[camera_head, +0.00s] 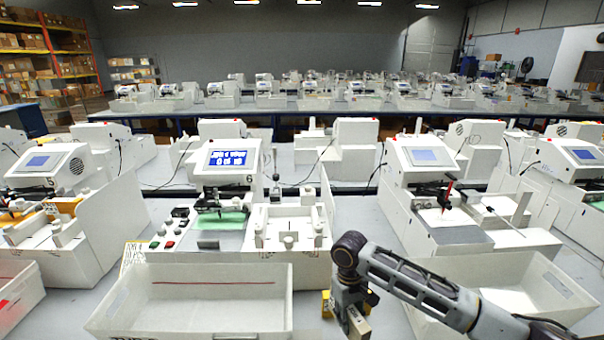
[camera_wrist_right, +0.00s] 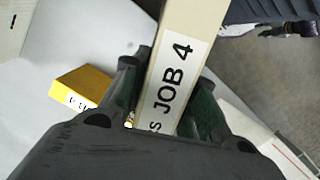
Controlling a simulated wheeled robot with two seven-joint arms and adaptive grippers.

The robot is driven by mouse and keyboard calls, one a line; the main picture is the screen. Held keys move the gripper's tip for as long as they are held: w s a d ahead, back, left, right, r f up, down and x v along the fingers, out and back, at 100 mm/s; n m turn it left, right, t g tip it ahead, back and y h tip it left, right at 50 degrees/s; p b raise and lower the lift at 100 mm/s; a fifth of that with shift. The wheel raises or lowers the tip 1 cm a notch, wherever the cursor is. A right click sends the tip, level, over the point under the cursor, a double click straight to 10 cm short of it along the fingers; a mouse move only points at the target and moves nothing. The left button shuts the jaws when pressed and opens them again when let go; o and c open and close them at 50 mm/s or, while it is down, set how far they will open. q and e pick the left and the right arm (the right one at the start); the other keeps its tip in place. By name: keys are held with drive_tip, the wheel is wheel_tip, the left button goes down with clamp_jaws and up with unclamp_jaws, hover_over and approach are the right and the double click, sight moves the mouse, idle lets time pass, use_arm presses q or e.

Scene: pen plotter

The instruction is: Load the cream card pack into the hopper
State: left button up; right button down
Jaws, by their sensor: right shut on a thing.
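My right gripper (camera_head: 351,317) is low at the front centre, right of the front-left bin. It is shut on the cream card pack (camera_wrist_right: 186,22), a long block with a white "JOB 4" label, held between both fingers in the right wrist view (camera_wrist_right: 168,85). In the head view only a small tan part of the pack (camera_head: 358,329) shows below the gripper. The hopper seems to be the white open-topped holder (camera_head: 289,241) beside plotter 6 (camera_head: 224,165), beyond and left of the gripper. It looks empty. My left gripper is out of view.
A yellow block (camera_wrist_right: 80,87) with a white label lies beside the gripper; it also shows in the head view (camera_head: 326,304). White bins stand at front left (camera_head: 105,315) and front right (camera_head: 575,298). An upright white panel (camera_head: 328,205) borders the holder's right side.

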drive_tip(key=shift+s+d+m, duration=0.1)
drive_tip(key=shift+s+m, duration=0.25)
drive_tip(key=shift+m, duration=0.65)
drive_tip(key=shift+s+d+f+m+y, duration=0.15)
drive_tip(key=shift+s+d+m+y, duration=0.25)
drive_tip(key=shift+m, duration=0.3)
drive_tip(key=d+m, duration=0.1)
drive_tip(key=d, duration=0.7)
drive_tip(key=shift+s+f, duration=0.2)
drive_tip(key=shift+f, duration=0.15)
drive_tip(key=shift+m, duration=0.3)
